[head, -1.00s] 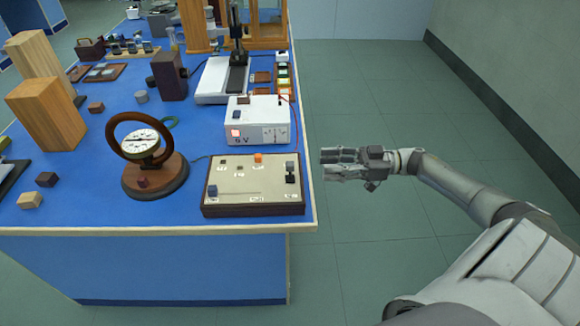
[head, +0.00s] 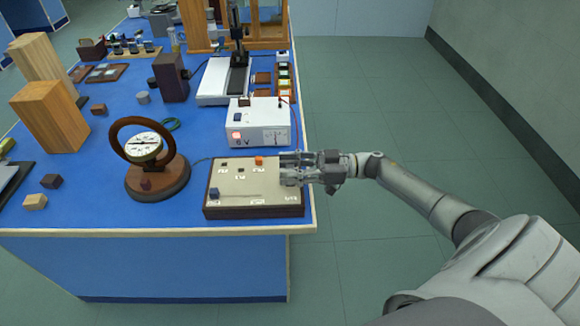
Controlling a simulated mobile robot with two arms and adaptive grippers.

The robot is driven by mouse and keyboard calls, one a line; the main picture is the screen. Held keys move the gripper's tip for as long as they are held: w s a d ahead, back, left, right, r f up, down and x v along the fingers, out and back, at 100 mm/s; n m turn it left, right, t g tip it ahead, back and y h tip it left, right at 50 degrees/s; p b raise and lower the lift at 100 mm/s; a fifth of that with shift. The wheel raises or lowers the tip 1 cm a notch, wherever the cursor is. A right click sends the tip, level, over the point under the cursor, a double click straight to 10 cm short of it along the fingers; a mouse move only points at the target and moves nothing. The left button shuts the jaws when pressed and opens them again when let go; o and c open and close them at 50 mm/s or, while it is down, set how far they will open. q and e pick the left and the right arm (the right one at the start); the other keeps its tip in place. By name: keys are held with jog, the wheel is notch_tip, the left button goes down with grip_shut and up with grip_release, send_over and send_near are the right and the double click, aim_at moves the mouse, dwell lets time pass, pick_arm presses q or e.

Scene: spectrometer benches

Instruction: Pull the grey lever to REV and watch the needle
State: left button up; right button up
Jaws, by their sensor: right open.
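The control panel (head: 235,198) is a beige-topped box with a dark base at the near right corner of the blue bench. Its right-hand lever, dark with a greyish top in the earlier picture, is now hidden by my right gripper (head: 284,169). This gripper is open, with its fingers pointing left over the panel's right part; I cannot tell whether it touches the lever. A blue-grey knob (head: 214,193) and an orange knob (head: 259,160) show on the panel. The round dial (head: 145,147) with its needle stands within a brown ring on a wooden base. My left gripper is out of view.
A white power unit (head: 257,128) with a lit red switch stands just behind the panel, with red leads at its right. Wooden blocks (head: 48,118) stand at the left. The floor right of the bench is clear.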

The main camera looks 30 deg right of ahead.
grip_shut()
jog(key=shift+s, duration=0.1)
jog(key=shift+s+a+f+n, duration=0.1)
jog(key=shift+s+a+n, duration=0.15)
jog(key=shift+n, duration=0.55)
jog(key=shift+s+a+f+n, duration=0.15)
jog(key=shift+s+n, duration=0.2)
jog(key=shift+n, duration=0.45)
jog(key=shift+s+a+f+n+b, duration=0.15)
jog(key=shift+s+n+b, duration=0.1)
jog(key=shift+n, duration=0.35)
jog(key=shift+s+a+r+n+b, duration=0.15)
jog(key=shift+s+n, duration=0.1)
jog(key=shift+n, duration=0.35)
jog(key=shift+f, duration=0.1)
grip_release()
